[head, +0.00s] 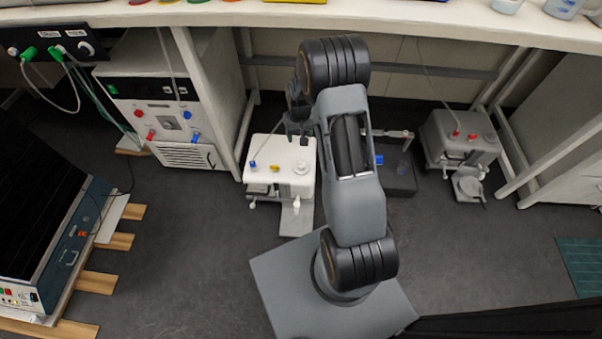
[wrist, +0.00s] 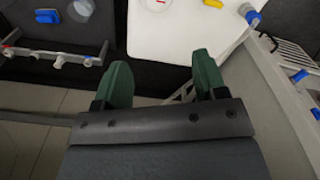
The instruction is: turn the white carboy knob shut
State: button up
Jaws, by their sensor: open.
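The white carboy (head: 283,152) stands on the floor under the bench, left of my arm. Its top bears a blue fitting (head: 252,164), a yellow piece (head: 275,168) and a round white cap (head: 302,167). Small white parts stick out at its front; I cannot tell which is the knob or how it is turned. My gripper (head: 298,138) is at the carboy's far edge, partly hidden by my arm. In the wrist view the green fingers (wrist: 162,78) are apart and empty, beside the carboy's white top (wrist: 175,38). The yellow piece (wrist: 213,3) and blue fitting (wrist: 250,14) show there.
A dark unit with a metal bar (head: 400,172) sits right of my arm. A grey carboy with red fittings (head: 460,140) stands farther right. A control cabinet (head: 165,115) is at left. The bench (head: 390,17) overhangs behind. The floor in front is clear.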

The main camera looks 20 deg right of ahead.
aim_at(301, 164)
jog(key=f+b, duration=0.2)
jog(key=f, duration=0.4)
jog(key=f+b, duration=0.2)
jog(key=f, duration=0.5)
jog(key=f+b, duration=0.1)
jog(key=f, duration=0.5)
jog(key=shift+w+d+f+b, duration=0.2)
jog(key=shift+d+b, duration=0.2)
jog(key=c, duration=0.9)
